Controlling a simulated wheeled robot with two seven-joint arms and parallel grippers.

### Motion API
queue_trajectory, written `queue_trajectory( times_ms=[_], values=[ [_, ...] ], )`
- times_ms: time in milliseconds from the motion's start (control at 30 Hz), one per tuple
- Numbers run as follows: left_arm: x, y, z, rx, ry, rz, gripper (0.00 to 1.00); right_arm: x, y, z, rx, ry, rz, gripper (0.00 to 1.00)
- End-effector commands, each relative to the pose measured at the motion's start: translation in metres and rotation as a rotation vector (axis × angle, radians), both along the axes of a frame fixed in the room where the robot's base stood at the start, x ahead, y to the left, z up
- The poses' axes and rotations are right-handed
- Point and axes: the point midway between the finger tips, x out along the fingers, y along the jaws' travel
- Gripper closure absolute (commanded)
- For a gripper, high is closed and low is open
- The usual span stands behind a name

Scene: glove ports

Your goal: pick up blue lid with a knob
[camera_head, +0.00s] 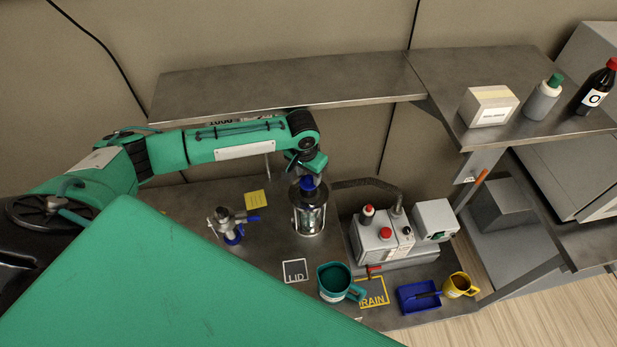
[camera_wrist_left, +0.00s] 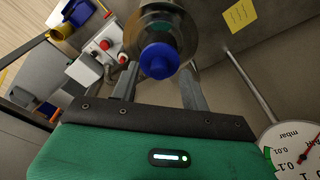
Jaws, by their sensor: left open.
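The blue lid with a knob (camera_head: 307,184) sits on top of a clear glass vessel (camera_head: 309,215) in the middle of the bench. In the left wrist view the blue knob (camera_wrist_left: 159,61) shows between and just beyond the fingers. My left gripper (camera_head: 306,172) is above the vessel, pointing down. Its fingers (camera_wrist_left: 160,75) are open, one on each side of the knob in the picture. I cannot tell whether they touch it. My right gripper is not in view.
A shelf (camera_head: 290,85) runs behind my left arm. A valve stand (camera_head: 228,222) is left of the vessel. A grey pump box (camera_head: 383,238), teal mug (camera_head: 334,279), blue tray (camera_head: 418,297) and yellow mug (camera_head: 460,285) are to the right. The marked LID square (camera_head: 296,270) is bare.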

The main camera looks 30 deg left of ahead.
Motion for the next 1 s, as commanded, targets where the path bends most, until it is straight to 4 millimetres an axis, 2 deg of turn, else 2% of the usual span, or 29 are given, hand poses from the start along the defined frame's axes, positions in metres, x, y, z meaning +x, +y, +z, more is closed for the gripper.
queue_trajectory(
  times_ms=[133, 333, 367, 567, 600, 1000],
  values=[
    [0.000, -0.001, -0.010, -0.001, 0.001, -0.001, 0.54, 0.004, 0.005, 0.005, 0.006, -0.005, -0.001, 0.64],
    [0.001, -0.001, -0.011, 0.000, 0.000, -0.001, 0.54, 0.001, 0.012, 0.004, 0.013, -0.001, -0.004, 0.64],
    [0.001, -0.001, -0.011, 0.000, 0.000, -0.001, 0.58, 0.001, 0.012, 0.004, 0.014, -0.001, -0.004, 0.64],
    [0.001, 0.000, -0.011, 0.000, 0.000, -0.001, 0.97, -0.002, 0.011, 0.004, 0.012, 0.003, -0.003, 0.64],
    [0.001, 0.000, -0.010, 0.000, 0.000, -0.001, 1.00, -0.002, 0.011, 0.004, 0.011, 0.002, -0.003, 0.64],
    [0.001, 0.000, -0.009, 0.000, -0.001, -0.001, 1.00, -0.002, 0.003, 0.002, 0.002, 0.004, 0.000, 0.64]
  ],
)
